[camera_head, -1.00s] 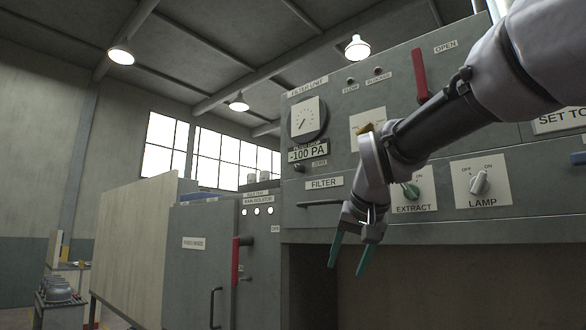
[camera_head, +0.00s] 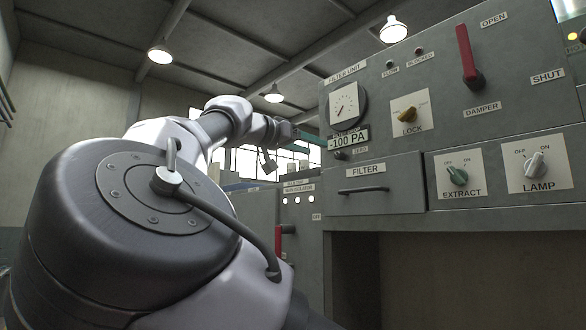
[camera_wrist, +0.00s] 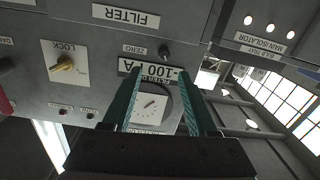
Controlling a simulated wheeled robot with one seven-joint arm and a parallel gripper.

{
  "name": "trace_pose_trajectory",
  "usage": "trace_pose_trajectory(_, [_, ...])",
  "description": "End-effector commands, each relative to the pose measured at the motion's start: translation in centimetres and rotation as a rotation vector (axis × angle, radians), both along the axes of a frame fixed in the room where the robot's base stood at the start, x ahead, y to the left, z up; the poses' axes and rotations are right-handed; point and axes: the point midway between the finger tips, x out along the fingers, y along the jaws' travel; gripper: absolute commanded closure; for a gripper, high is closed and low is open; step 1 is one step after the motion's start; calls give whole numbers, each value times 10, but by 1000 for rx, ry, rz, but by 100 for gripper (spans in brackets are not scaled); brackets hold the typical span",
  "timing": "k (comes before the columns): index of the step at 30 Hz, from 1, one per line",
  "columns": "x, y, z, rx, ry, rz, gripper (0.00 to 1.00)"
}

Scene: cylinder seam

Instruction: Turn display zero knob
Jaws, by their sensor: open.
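The zero knob (camera_head: 340,155) is a small dark knob beside its ZERO label, just under the -100 PA display (camera_head: 348,138) on the grey filter unit. In the wrist view, which is upside down, the knob (camera_wrist: 164,52) shows above the display (camera_wrist: 152,70), past the fingertips. My gripper (camera_wrist: 158,72) is open and empty, its two teal fingers pointing at the panel on either side of the gauge and display. In the head view my gripper (camera_head: 308,141) is seen edge-on, left of the display. The gap between fingertips and panel is hard to judge.
A round gauge (camera_head: 346,104) sits above the display. The yellow lock knob (camera_head: 408,114) is to the right, and the red damper handle (camera_head: 468,56) beyond it. The filter drawer handle (camera_head: 364,190) is below. Extract (camera_head: 458,175) and lamp (camera_head: 536,165) knobs are lower right.

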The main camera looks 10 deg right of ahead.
Motion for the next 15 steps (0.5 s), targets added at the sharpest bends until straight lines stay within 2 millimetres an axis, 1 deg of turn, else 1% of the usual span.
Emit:
trace_pose_trajectory(1, [7, 3, 0, -19, -2, -10, 41])
trace_pose_trajectory(3, [12, 5, 0, -31, -2, -16, 41])
trace_pose_trajectory(7, [19, -3, -1, -32, -2, -20, 41])
trace_pose_trajectory(11, [32, -21, -1, -31, -1, -19, 41])
trace_pose_trajectory(15, [48, -44, -1, -31, -1, -19, 41])
